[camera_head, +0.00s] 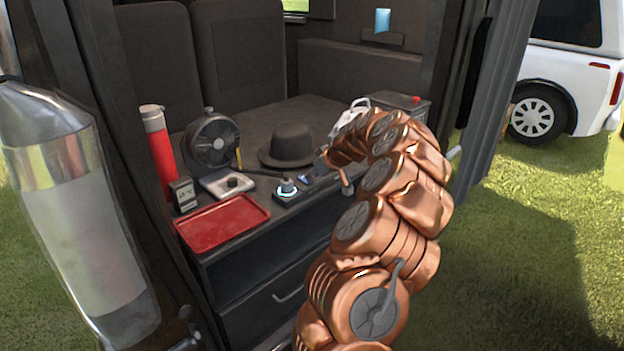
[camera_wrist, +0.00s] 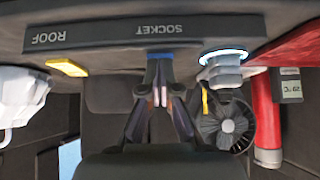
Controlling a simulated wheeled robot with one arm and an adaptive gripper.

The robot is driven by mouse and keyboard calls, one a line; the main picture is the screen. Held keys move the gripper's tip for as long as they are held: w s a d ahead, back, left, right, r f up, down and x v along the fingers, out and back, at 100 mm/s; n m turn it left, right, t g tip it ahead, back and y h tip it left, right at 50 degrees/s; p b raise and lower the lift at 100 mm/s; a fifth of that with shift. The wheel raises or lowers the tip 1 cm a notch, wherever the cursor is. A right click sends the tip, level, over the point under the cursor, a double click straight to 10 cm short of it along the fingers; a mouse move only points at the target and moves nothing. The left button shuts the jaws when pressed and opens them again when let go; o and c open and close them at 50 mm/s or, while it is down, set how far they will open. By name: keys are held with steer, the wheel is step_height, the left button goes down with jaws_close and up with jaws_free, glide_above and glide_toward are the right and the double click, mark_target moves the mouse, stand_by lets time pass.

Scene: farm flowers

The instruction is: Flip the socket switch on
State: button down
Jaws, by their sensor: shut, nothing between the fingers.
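The socket switch (camera_wrist: 160,55) is a small blue piece beside the word SOCKET on a dark panel (camera_wrist: 110,38) in the wrist view, which is upside down. A lit yellow switch (camera_wrist: 66,67) sits by the word ROOF. My gripper (camera_wrist: 160,90) is shut and empty, its tips lined up with the blue switch. I cannot tell whether they touch it. In the head view my gripper (camera_head: 322,172) is over the counter, partly hidden by my copper arm. A round knob with a glowing ring (camera_head: 287,187) stands on the panel next to it.
On the counter stand a red flask (camera_head: 158,150), a fan (camera_head: 211,143), a dark hat (camera_head: 288,147), a small display box (camera_head: 184,194) and a red tray (camera_head: 222,223). A white object (camera_wrist: 22,100) is at the left of the wrist view. A drawer (camera_head: 270,305) is below.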

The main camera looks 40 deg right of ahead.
steer(key=shift+r, duration=0.1)
steer(key=shift+r, duration=0.8)
steer(key=shift+r, duration=0.2)
step_height(320, 180, up, 4)
steer(key=shift+s+f, duration=0.15)
steer(key=shift+f, duration=0.1)
steer(key=s+f+v, duration=0.1)
steer(key=v, duration=0.9)
steer(key=shift+s, duration=0.2)
steer(key=shift+f, duration=0.1)
